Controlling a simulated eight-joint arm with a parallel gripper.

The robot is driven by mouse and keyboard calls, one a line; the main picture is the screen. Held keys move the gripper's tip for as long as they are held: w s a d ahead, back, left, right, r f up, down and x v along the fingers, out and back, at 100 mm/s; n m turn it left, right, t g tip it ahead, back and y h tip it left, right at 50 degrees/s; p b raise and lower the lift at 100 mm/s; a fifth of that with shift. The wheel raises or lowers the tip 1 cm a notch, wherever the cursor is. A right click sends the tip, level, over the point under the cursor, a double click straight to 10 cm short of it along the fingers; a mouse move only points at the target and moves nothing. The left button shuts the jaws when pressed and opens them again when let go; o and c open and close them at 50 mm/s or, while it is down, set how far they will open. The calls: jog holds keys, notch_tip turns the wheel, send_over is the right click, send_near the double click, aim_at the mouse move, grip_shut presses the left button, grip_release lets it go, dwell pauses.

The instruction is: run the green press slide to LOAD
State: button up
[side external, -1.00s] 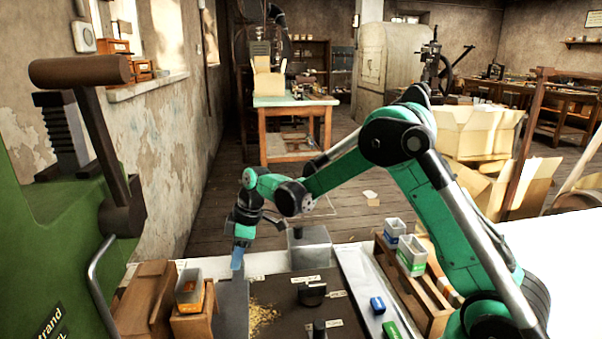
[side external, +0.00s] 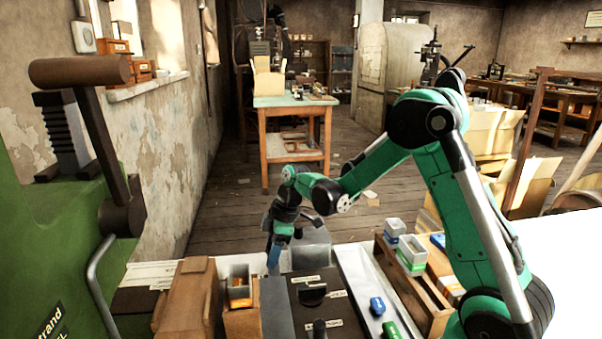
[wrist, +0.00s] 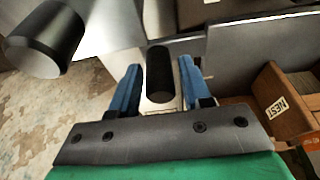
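The green press (side external: 35,235) stands at the left edge of the side view, with a brown crank handle (side external: 80,72). My gripper (side external: 273,264) is low at the slab's far end. In the wrist view my gripper's two blue fingers (wrist: 160,70) stand apart on either side of a dark upright post (wrist: 159,82), with narrow gaps visible. The LOAD mark cannot be read.
A steel block (side external: 312,250) stands just right of my gripper. Black knobs (side external: 312,294) with labels sit on the dark bed. A white tray (side external: 352,268) and a wooden rack (side external: 425,285) lie further right. A label reading NEST (wrist: 277,107) is at right in the wrist view.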

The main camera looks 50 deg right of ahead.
jog(key=o, duration=0.7)
jog(key=shift+o, duration=0.2)
notch_tip(320, 180, up, 8)
jog(key=shift+r, duration=0.1)
jog(key=s+a+r+m+t+h, duration=0.2)
jog(key=s+a+m+t, duration=0.2)
jog(key=s+a+m, duration=0.4)
jog(key=s, duration=0.3)
jog(key=shift+m+t, duration=0.3)
